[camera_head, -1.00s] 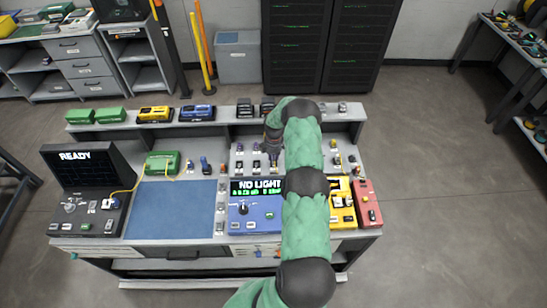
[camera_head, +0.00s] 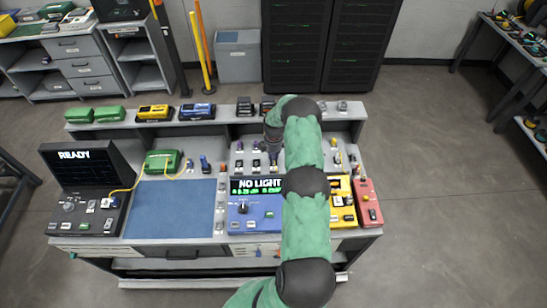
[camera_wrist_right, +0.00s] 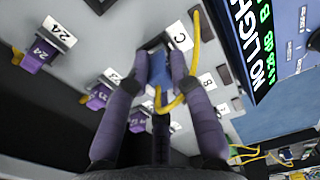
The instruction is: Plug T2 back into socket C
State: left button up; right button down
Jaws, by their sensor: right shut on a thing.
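My right gripper (camera_wrist_right: 161,70) is shut on a blue plug (camera_wrist_right: 159,72) in the right wrist view. I take this plug for T2, but no name on it is readable. A yellow cable (camera_wrist_right: 197,45) loops close beside it. Socket C's white label (camera_wrist_right: 180,37) is just beyond the fingertips. The plug is at the panel beside that label; the fingers hide whether it is seated. In the head view the right gripper (camera_head: 273,146) reaches down over the grey socket panel (camera_head: 246,145), partly hidden by my arm. My left gripper is not in view.
Purple plugs (camera_wrist_right: 36,57) sit beside labels on the panel in the right wrist view. The blue tester (camera_head: 243,213) displays "NO LIGHT" (camera_head: 259,186). A yellow unit (camera_head: 341,205) and a red unit (camera_head: 368,200) stand at right. The blue mat (camera_head: 170,210) is clear.

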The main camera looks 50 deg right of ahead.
jog(key=shift+b, duration=0.35)
dwell(0.5)
jog(key=shift+f+b, duration=0.5)
jog(key=shift+b, duration=0.05)
dwell(0.3)
jog(key=c, duration=1)
grip_release()
jog(key=shift+r, duration=0.1)
notch_tip(320, 180, up, 12)
jog(key=shift+f, duration=0.1)
